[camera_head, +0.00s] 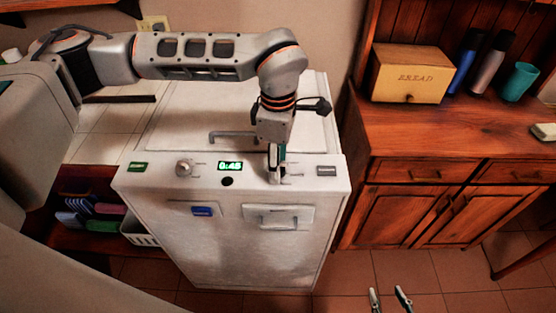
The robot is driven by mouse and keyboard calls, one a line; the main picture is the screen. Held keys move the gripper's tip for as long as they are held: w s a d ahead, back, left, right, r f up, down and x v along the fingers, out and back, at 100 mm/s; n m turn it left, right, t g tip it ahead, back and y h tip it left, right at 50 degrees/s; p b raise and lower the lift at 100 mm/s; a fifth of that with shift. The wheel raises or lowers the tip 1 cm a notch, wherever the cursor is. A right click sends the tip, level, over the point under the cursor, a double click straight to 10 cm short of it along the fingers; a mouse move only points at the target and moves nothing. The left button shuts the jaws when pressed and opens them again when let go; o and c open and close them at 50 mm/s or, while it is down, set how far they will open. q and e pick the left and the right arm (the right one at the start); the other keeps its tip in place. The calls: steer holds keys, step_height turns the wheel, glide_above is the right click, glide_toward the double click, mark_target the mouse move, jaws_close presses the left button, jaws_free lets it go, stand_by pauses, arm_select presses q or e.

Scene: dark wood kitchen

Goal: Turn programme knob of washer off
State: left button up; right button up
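The white washer (200,245) stands in the middle, with its control panel along the top front edge. A round knob (184,169) is on the panel's left part, beside a lit green display (230,166) that seems to read 0:45. My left gripper (277,176) points down at the panel's right part, over what looks like a second knob. The fingers mostly hide that spot, and I cannot tell whether they touch or grip it. My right gripper (389,300) is at the bottom edge, its two fingertips apart with nothing between them.
A wooden cabinet (440,135) stands to the right with a bread box (410,73), bottles and a teal cup (519,82) on it. Colourful items lie on a low shelf left of the washer. The tiled floor (430,270) in front of the cabinet is clear.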

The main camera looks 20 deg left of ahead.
arm_select(q)
steer(key=c, duration=1.1)
steer(key=shift+n, duration=0.4)
steer(key=n+b, duration=0.1)
steer(key=n, duration=0.1)
steer(key=shift+n, duration=0.4)
steer(key=n+b, duration=0.1)
steer(key=n, duration=0.3)
steer(key=shift+n, duration=0.3)
steer(key=n+b, duration=0.1)
steer(key=n, duration=1)
steer(key=shift+w+r+n, duration=0.1)
steer(key=shift+n, duration=0.3)
